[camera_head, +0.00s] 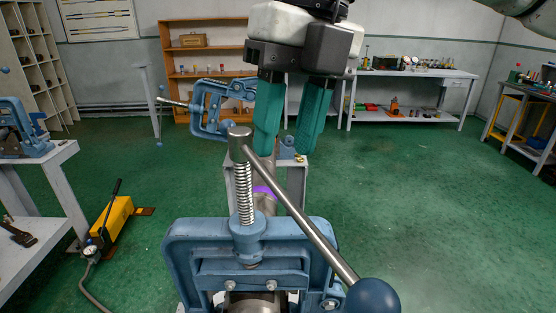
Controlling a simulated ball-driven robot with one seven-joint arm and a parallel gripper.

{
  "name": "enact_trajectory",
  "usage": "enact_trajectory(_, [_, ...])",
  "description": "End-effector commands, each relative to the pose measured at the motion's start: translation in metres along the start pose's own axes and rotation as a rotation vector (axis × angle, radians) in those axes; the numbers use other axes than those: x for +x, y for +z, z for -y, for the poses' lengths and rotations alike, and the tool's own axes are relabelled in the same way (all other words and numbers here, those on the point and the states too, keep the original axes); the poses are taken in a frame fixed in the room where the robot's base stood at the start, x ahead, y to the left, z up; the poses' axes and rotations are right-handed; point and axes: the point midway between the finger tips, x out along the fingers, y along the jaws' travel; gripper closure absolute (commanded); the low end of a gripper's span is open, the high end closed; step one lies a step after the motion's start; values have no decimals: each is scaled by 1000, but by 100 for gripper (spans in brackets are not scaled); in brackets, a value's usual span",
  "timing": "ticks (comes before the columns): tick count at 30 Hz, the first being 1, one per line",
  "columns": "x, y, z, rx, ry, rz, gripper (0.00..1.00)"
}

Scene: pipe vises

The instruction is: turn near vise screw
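The near vise (200,245) is a blue frame at the bottom centre, with a pipe in its jaws. Its upright threaded screw (244,193) has a grey head with a steel handle bar (305,218) through it. The bar slopes down to the right and ends in a dark blue ball (373,298). My gripper (286,148) hangs above and behind the bar, fingers pointing down. Its two teal fingers are apart, and I see nothing between them. It does not appear to touch the screw or bar.
A second blue vise (205,112) stands farther back, partly behind my gripper. A pipe with a purple band (264,192) runs between the vises. A yellow hydraulic pump (111,222) lies on the green floor at left. Open floor (420,205) lies to the right.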

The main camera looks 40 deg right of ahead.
Motion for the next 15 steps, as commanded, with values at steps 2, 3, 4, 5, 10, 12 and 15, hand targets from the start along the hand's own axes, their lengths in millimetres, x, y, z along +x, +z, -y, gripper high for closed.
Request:
enact_trajectory(2, [14, -1, 0, -1, 1, -3, 60])
enact_trajectory(3, [19, -1, 0, -3, 1, -3, 60])
enact_trajectory(4, [23, -1, 0, -2, 0, -2, 60])
enact_trajectory(5, [27, 0, 0, -1, 0, -2, 60])
enact_trajectory(10, [41, 0, 0, 0, 0, -1, 60])
enact_trajectory(12, [43, 0, 0, 0, 0, 0, 60])
enact_trajectory(15, [44, 0, 0, 0, 1, 0, 60])
